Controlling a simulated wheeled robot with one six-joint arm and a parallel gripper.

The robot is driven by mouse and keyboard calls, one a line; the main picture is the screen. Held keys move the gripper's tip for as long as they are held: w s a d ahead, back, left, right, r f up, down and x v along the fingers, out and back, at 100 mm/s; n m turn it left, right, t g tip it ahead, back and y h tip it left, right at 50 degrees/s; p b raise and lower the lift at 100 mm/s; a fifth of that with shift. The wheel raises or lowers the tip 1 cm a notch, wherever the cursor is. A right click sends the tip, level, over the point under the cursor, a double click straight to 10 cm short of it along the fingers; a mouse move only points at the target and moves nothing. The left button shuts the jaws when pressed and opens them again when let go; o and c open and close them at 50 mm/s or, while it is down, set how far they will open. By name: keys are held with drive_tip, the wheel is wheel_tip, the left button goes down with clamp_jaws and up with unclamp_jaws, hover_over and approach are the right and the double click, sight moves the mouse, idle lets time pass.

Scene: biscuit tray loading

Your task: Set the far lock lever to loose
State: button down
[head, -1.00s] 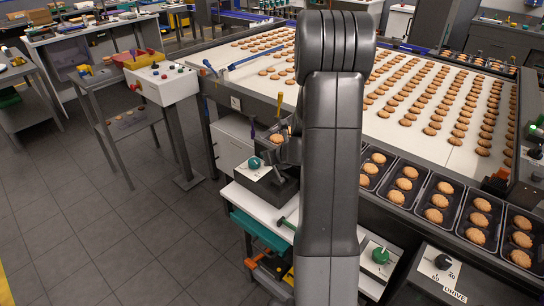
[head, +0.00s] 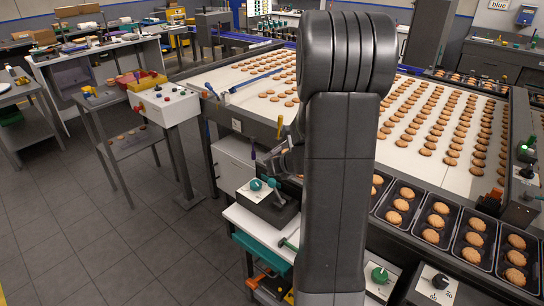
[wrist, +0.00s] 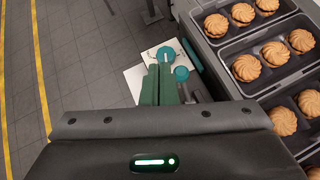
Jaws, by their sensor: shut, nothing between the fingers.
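A round teal knob (wrist: 166,54) stands on a white plate (wrist: 135,82) in the wrist view; I take it as the far lock lever. It also shows in the head view (head: 256,185), on top of a dark box left of my arm. A second teal rounded end (wrist: 181,73) is just right of my fingers. My gripper (wrist: 160,67) has its green fingers shut and empty. Their tips are over the plate, close to the knob; I cannot tell whether they touch it. The plate's markings are too small to read, and the fingers hide part of it.
Black trays of biscuits (head: 402,193) line the conveyor (head: 455,178) to the right. A green knob (head: 380,276) and a black knob (head: 440,281) stand on nearer plates. Bare floor (head: 150,235) is open at left.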

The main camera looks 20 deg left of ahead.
drive_tip(key=shift+s+r, duration=0.25)
drive_tip(key=shift+r, duration=0.45)
drive_tip(key=shift+s+r, duration=0.2)
drive_tip(key=shift+r, duration=0.45)
drive_tip(key=shift+a, duration=0.1)
drive_tip(key=b, duration=0.2)
approach(273, 179)
drive_tip(key=a+f, duration=0.1)
drive_tip(key=a, duration=0.2)
drive_tip(key=b+x, duration=0.1)
drive_tip(key=x, duration=0.2)
drive_tip(key=shift+w+a+f+b, duration=0.15)
drive_tip(key=shift+w+f+b, duration=0.1)
drive_tip(key=shift+b, duration=0.1)
drive_tip(key=shift+w+a, duration=0.2)
drive_tip(key=shift+w, duration=0.05)
